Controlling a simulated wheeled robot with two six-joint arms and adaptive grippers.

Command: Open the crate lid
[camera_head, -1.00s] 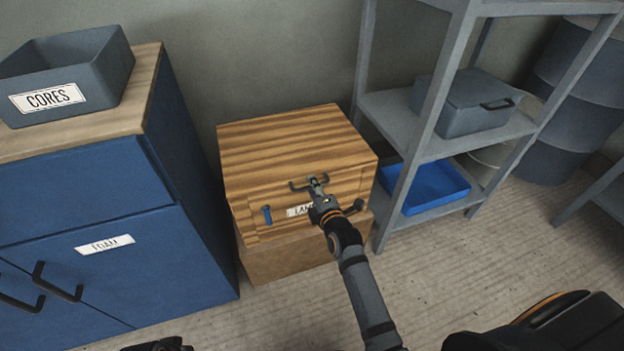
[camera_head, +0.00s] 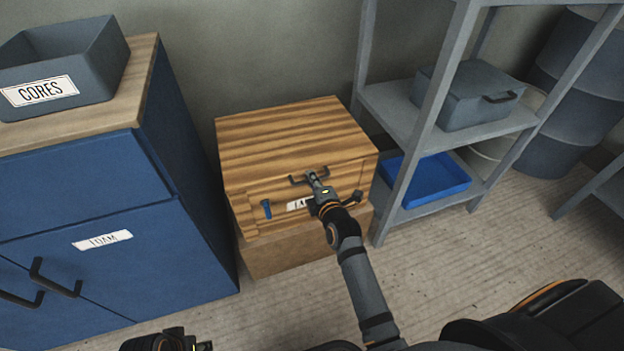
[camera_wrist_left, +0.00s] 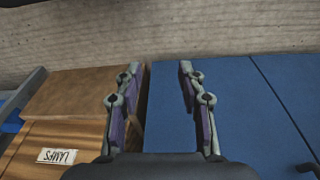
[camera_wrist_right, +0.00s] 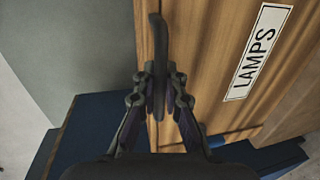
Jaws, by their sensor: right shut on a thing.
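The wooden crate (camera_head: 290,135) stands against the wall with its striped lid down. A dark bar handle (camera_head: 296,181) is on its front, above a label that reads LAMPS in the right wrist view (camera_wrist_right: 258,52). My right gripper (camera_head: 314,178) is at the handle and shut on it. The right wrist view shows the handle (camera_wrist_right: 158,50) between its fingers. A blue latch (camera_head: 266,209) and a dark latch (camera_head: 357,197) sit on the crate's front. My left gripper (camera_wrist_left: 156,85) is open and empty; the left wrist view shows the crate and a blue cabinet beyond it.
The blue cabinet (camera_head: 90,270) with a grey CORES bin (camera_head: 70,65) stands close to the crate's left. A grey shelf (camera_head: 400,115) with a lidded box (camera_head: 468,95) and a blue tray (camera_head: 430,185) stands close on the right. Floor in front is free.

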